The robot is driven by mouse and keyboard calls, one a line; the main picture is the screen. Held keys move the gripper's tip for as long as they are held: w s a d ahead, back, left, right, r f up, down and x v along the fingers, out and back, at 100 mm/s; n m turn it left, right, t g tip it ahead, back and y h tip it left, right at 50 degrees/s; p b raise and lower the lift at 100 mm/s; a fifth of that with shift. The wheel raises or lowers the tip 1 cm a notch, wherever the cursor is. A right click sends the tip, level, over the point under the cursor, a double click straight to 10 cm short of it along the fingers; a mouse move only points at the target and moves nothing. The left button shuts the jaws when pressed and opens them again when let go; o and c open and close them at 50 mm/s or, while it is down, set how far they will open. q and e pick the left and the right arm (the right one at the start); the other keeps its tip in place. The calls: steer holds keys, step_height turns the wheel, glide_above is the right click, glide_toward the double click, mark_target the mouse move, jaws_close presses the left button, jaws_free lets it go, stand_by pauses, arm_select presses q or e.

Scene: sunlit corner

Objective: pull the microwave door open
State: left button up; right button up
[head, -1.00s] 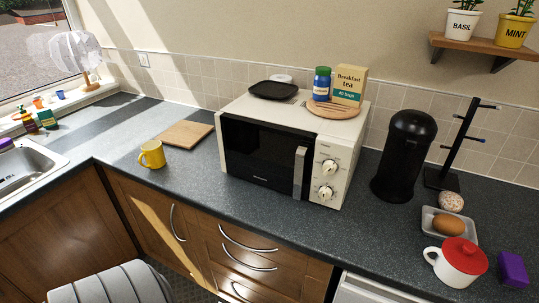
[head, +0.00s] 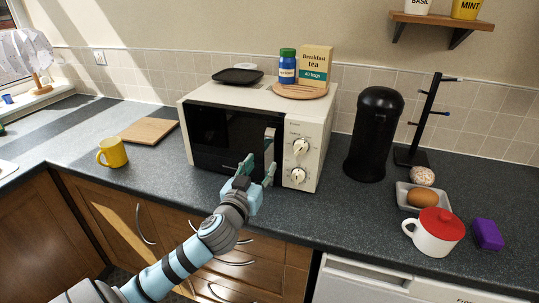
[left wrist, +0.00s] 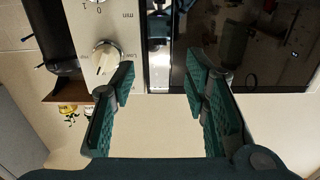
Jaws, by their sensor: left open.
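The cream microwave (head: 262,102) stands on the dark counter with its black glass door (head: 222,135) shut. Its upright silver handle (head: 270,136) is at the door's right edge, beside the two-dial panel. My left gripper (head: 257,170) is open in front of the handle's lower part and hides some of it. In the left wrist view the picture is turned over; the handle (left wrist: 159,62) shows between the two spread green fingertips (left wrist: 158,84), with a dial (left wrist: 104,57) to the left. I cannot tell whether either finger touches it. My right gripper is not in view.
A board with a tea box (head: 315,66) and a blue jar (head: 287,68) sits on the microwave, beside a black plate (head: 238,76). A black canister (head: 373,135) stands to the right. A yellow mug (head: 112,152) stands left of the door, near a wooden board (head: 149,131).

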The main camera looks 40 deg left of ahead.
mark_target(269, 154)
arm_select(q)
steer(key=x, duration=0.7)
steer(key=shift+w, duration=0.3)
steer(key=shift+c, duration=0.6)
jaws_close()
steer(key=shift+s, duration=0.1)
